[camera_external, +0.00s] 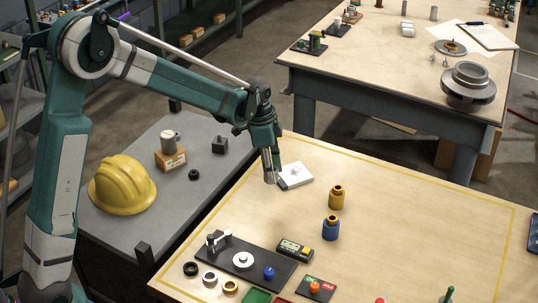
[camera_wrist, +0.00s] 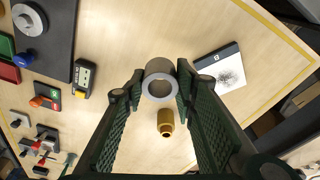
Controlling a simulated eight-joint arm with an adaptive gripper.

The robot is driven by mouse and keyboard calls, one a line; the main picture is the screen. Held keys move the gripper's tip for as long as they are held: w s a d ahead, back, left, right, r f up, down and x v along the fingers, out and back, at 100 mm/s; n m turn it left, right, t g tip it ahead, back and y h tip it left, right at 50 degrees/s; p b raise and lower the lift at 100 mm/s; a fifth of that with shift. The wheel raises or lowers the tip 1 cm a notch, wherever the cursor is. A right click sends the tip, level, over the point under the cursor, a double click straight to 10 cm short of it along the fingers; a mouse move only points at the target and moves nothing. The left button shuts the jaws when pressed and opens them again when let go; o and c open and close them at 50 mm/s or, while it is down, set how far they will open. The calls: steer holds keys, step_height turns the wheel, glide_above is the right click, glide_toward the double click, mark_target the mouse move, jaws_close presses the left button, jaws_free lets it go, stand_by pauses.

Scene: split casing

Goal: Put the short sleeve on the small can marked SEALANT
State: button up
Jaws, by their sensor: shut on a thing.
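My gripper (camera_external: 271,176) hangs above the wooden table, near a white pad. It is shut on a grey hollow sleeve (camera_wrist: 159,81), whose round open end shows between the fingertips in the wrist view. A yellow can with a narrower neck (camera_external: 337,198) stands upright on the table, to the right of the gripper in the outside view and below the sleeve in the wrist view (camera_wrist: 166,123). A blue can with a brass-coloured neck (camera_external: 331,229) stands just in front of it; it does not show in the wrist view. I cannot read a SEALANT marking on either can.
A dark board with a pale disc and blue knob (camera_external: 243,260) lies at the front left, with several loose rings (camera_external: 210,278) beside it. A yellow-and-black meter (camera_external: 295,249) lies near the blue can. The white pad (camera_external: 296,176) lies close to the gripper. The table's right side is mostly clear.

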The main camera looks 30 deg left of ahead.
steer(key=w+a+r+n, duration=0.2)
steer(key=a+r+n, duration=0.15)
steer(key=a, duration=0.85)
steer(key=w+a+r+n, duration=0.3)
steer(key=a+n, duration=0.1)
steer(key=a, duration=0.7)
step_height(320, 180, up, 6)
steer(key=n+t+y+p, duration=0.1)
steer(key=n, duration=0.5)
glide_above(168, 133)
steer(key=shift+s+f, duration=0.2)
steer(key=shift+s, duration=0.1)
steer(key=shift+f, duration=0.1)
steer(key=shift+f+p, duration=0.35)
steer(key=shift+f, duration=2.5)
steer(key=shift+f, duration=2.1)
steer(key=shift+f, duration=0.1)
